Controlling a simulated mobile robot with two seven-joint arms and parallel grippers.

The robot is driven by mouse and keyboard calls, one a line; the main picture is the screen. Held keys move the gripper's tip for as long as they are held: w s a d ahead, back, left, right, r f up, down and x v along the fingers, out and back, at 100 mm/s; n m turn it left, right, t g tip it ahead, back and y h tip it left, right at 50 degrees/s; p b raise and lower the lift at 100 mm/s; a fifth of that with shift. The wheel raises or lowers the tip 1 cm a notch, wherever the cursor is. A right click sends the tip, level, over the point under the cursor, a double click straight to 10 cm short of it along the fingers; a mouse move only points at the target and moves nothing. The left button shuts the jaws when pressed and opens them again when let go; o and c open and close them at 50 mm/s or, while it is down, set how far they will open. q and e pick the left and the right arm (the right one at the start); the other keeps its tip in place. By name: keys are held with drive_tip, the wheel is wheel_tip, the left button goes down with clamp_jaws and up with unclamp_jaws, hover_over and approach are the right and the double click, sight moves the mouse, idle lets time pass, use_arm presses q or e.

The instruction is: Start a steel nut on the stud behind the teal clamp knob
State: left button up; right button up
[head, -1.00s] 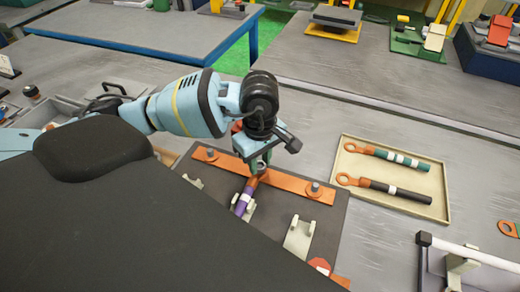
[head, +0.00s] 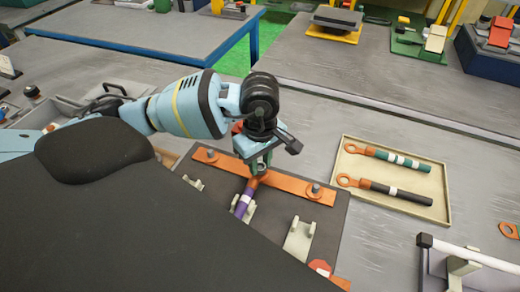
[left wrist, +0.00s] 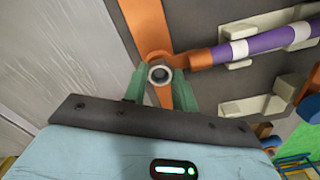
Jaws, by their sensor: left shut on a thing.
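My left gripper (head: 260,168) points down over the middle of a copper bar (head: 288,184). In the left wrist view its green fingers (left wrist: 160,84) are shut on a round steel nut (left wrist: 160,73). The nut sits over the ring of a copper lug (left wrist: 196,59) on the bar. The lug ends a purple cable with white bands (head: 242,203). The stud under the nut is hidden, so I cannot tell whether the threads have caught. I cannot make out a teal clamp knob. My right gripper is not in view.
Bare studs with nuts stand at the bar's left end (head: 211,153) and right end (head: 315,189). Pale cable cradles (head: 298,240) sit on the dark board. A cream tray (head: 440,212) at right holds a green cable (head: 400,161) and a black cable (head: 395,192).

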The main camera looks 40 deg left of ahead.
use_arm(q)
drive_tip(key=shift+s+f, duration=0.1)
drive_tip(key=shift+f, duration=0.15)
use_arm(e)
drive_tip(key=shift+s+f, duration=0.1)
use_arm(q)
drive_tip(key=shift+f+m+b, duration=0.1)
drive_tip(key=shift+m+b, duration=0.35)
drive_tip(key=shift+m, duration=0.55)
drive_tip(key=shift+m+b, duration=0.5)
drive_tip(key=shift+m, duration=0.7)
drive_tip(key=shift+m+b, duration=0.45)
drive_tip(key=shift+m, duration=0.55)
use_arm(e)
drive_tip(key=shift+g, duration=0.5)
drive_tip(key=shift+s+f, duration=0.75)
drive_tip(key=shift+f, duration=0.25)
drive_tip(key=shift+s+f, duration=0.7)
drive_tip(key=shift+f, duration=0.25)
use_arm(q)
drive_tip(key=o, duration=0.9)
drive_tip(key=shift+o, duration=0.2)
drive_tip(key=shift+r, duration=0.2)
drive_tip(key=shift+r, duration=0.15)
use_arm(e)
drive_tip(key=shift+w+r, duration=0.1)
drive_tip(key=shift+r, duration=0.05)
